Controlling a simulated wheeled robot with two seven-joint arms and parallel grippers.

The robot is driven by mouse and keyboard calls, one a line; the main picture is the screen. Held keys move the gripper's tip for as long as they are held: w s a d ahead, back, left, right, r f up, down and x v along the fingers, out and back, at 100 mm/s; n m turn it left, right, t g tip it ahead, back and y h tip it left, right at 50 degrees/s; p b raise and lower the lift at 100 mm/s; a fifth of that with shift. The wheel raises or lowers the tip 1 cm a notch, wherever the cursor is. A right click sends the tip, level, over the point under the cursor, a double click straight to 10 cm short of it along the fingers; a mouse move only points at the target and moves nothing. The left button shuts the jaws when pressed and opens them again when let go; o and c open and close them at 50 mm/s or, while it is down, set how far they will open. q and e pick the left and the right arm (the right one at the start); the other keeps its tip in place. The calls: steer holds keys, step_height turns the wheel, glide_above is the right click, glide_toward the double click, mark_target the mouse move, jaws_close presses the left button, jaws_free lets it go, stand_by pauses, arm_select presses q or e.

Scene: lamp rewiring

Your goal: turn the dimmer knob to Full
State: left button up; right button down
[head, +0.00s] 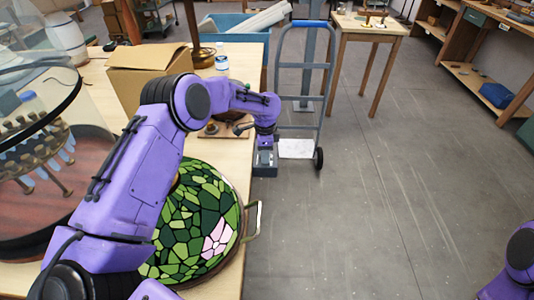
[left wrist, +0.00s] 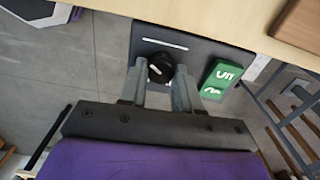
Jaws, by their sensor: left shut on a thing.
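The dimmer knob (left wrist: 158,70) is black and round with a pale pointer mark, and it sits on a dark panel (left wrist: 205,52) at the edge of a wooden surface in the left wrist view. A white line is on the panel beyond the knob. My left gripper (left wrist: 160,76) has its two grey fingers on either side of the knob and is shut on it. In the head view my left gripper (head: 265,160) points down just off the table's right edge; the knob is hidden there. Of my right arm only purple links show at lower right.
A green block with white marks (left wrist: 221,78) is at the panel's right end. On the table (head: 238,158) are a green stained-glass shade (head: 195,215), a cardboard box (head: 150,70) and a white jar (head: 221,63). A hand truck (head: 303,66) stands just beyond my left gripper. Open floor lies right.

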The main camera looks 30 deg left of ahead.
arm_select(q)
steer(key=m, duration=0.4)
steer(key=shift+w+r+m, duration=0.2)
steer(key=shift+r+m, duration=0.05)
steer(key=shift+m, duration=0.05)
steer(key=m+b, duration=0.1)
steer(key=m, duration=0.4)
steer(key=shift+s, duration=0.1)
steer(key=m+b, duration=0.1)
steer(key=m, duration=0.4)
steer(key=shift+a+m, duration=0.15)
steer(key=shift+m, duration=0.25)
steer(key=m, duration=0.4)
steer(key=shift+s, duration=0.1)
steer(key=shift+m, duration=0.3)
steer(key=o, duration=0.8)
steer(key=shift+o, duration=1.3)
steer(key=shift+f, duration=0.25)
